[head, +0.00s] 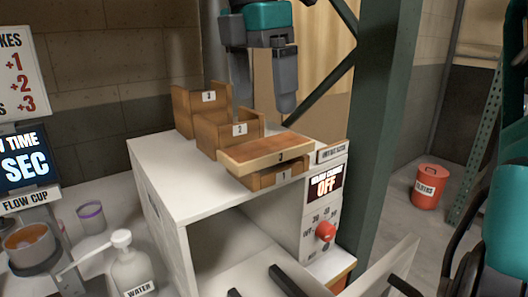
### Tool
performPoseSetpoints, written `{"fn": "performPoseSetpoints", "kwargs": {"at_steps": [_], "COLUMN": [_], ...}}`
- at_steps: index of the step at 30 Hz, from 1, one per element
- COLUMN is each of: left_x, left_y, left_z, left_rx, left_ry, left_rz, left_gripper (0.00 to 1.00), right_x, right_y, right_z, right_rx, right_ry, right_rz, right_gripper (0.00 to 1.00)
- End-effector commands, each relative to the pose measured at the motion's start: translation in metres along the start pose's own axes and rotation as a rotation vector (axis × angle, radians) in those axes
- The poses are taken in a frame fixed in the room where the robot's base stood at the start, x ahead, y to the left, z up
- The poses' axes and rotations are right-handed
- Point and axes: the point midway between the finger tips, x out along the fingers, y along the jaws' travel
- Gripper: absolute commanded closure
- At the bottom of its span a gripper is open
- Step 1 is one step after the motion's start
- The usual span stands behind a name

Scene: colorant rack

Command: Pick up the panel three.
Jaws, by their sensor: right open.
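A flat wooden panel (252,152) has a small dark mark that looks like a 3. It lies tilted across the front wooden box labelled 1 (262,181), on top of the white cabinet. My right gripper (264,100) hangs from the top of the head view with its fingers pointing down. It is open and empty, above and apart from the panel, with a gap between the fingertips and the wood. My left gripper does not show clearly.
A wooden box labelled 2 (217,132) stands behind the panel, and another box (185,112) stands further back. The white cabinet (160,165) has a red knob (325,231) and an OFF display. A green post (375,120) rises at its right. A water bottle (131,268) stands at left.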

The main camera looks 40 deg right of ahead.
Motion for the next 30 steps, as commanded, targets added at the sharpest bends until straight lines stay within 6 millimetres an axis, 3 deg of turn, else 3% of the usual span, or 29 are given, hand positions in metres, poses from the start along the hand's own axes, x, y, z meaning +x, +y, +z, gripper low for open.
{"fn": "performPoseSetpoints", "kwargs": {"at_steps": [3,11,18,27,30], "left_x": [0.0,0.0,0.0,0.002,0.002], "left_y": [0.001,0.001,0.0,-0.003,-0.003], "left_z": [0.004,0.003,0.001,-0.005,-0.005], "left_rx": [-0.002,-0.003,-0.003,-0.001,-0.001], "left_ry": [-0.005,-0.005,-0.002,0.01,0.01], "left_rz": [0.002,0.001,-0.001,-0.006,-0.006], "left_gripper": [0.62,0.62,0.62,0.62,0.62], "right_x": [0.02,0.04,0.075,0.082,0.082], "right_y": [0.0,0.0,0.0,0.001,0.001], "right_z": [0.0,0.001,0.002,0.002,0.002], "right_rx": [-0.002,-0.002,-0.002,0.001,0.001], "right_ry": [0.001,0.003,0.002,0.001,0.001], "right_rz": [-0.002,-0.002,-0.001,0.002,0.002], "right_gripper": [0.01,0.01,0.01,0.01,0.09]}}
